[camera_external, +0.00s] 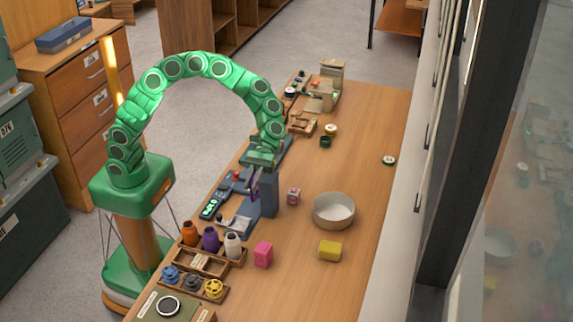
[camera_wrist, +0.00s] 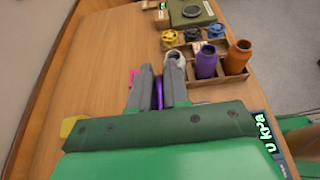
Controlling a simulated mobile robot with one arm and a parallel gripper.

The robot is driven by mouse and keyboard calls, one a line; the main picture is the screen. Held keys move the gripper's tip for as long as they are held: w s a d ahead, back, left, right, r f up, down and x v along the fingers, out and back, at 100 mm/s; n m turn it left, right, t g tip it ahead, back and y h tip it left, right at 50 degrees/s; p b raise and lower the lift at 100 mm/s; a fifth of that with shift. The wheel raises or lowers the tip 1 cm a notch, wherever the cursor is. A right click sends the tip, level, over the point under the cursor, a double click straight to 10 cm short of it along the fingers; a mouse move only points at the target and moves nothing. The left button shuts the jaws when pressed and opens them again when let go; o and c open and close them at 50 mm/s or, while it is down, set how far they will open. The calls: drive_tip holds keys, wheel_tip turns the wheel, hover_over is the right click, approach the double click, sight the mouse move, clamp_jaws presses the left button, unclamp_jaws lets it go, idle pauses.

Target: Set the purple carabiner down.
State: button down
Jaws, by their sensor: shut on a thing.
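My gripper (camera_wrist: 160,67) points down over the wooden table in the wrist view, its two grey fingers close together. The purple carabiner (camera_wrist: 159,93) shows as a narrow purple strip between the fingers, which are shut on it. In the external view the carabiner (camera_external: 254,191) is a thin purple piece at my gripper, above the left part of the table (camera_external: 366,180). Most of it is hidden by the fingers. I cannot tell whether it touches the tabletop.
A white bowl (camera_external: 333,211), a small pink patterned cube (camera_external: 293,196), a yellow block (camera_external: 330,251) and a pink block (camera_external: 263,254) stand nearby. Orange, purple and white bottles (camera_external: 233,245) stand in a wooden rack. The table's right side is mostly clear.

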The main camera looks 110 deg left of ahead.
drive_tip(key=shift+w+f, duration=0.25)
drive_tip(key=shift+f, duration=0.45)
drive_tip(key=shift+w+d+f, duration=0.3)
drive_tip(key=shift+w+f, duration=1.8)
drive_tip(key=shift+w, duration=0.15)
drive_tip(key=shift+w+d+f, duration=0.35)
drive_tip(key=shift+w+f, duration=1.8)
drive_tip(key=shift+w, duration=0.05)
drive_tip(key=shift+w+d+f, duration=0.3)
drive_tip(key=shift+w+f, duration=1.8)
drive_tip(key=shift+w, duration=0.15)
drive_tip(key=shift+f, duration=0.2)
drive_tip(key=c, duration=1.1)
unclamp_jaws()
drive_tip(key=shift+r, duration=0.1)
